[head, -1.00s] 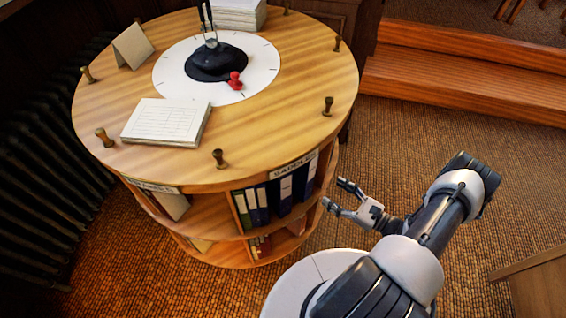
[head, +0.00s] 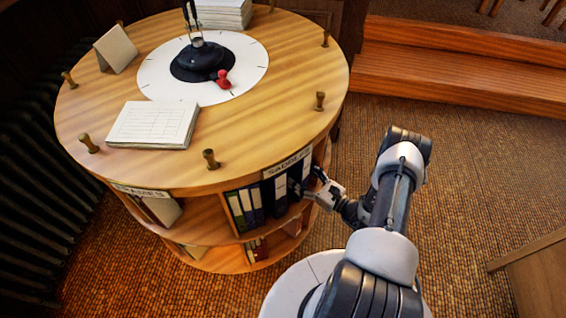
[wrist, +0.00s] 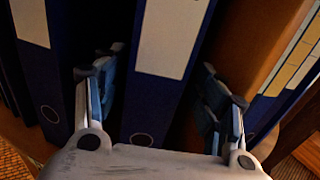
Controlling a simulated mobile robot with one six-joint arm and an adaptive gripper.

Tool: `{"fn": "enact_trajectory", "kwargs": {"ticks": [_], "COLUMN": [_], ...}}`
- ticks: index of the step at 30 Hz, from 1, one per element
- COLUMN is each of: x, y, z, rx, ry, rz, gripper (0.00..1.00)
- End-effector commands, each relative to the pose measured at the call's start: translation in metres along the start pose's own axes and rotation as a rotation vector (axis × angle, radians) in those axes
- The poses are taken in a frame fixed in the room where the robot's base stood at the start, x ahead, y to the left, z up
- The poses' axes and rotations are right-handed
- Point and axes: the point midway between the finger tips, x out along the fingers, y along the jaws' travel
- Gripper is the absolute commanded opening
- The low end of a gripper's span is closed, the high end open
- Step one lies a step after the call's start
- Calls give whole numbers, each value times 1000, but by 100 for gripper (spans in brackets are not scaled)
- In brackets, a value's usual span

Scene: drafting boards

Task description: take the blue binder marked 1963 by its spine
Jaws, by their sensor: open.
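A blue binder (wrist: 152,102) with a pale spine label and a round finger hole stands upright in the middle of the wrist view. My gripper (wrist: 160,68) is open, with one finger on each side of this binder's spine; whether either finger touches it I cannot tell. A second blue binder (wrist: 40,75) stands to its left, beyond the left finger. No 1963 can be read on either label. In the head view my gripper (head: 318,186) is at the right end of the shelf bay under a "SADDLE..." sign (head: 287,163), partly covering the binders.
The round wooden table (head: 95,120) overhangs the shelf bays. Smaller binders (head: 246,208) stand left in the bay. A wooden divider (wrist: 250,45) is right of the gripper.

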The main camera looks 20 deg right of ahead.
Motion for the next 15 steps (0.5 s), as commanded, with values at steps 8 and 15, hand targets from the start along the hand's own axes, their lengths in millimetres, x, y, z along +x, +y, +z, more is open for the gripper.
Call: {"fn": "enact_trajectory", "kwargs": {"ticks": [8,15], "x": [40,49], "y": [6,5], "z": [0,2], "rx": [-2,0], "ry": [0,0], "rz": [4,0], "gripper": [65,65]}}
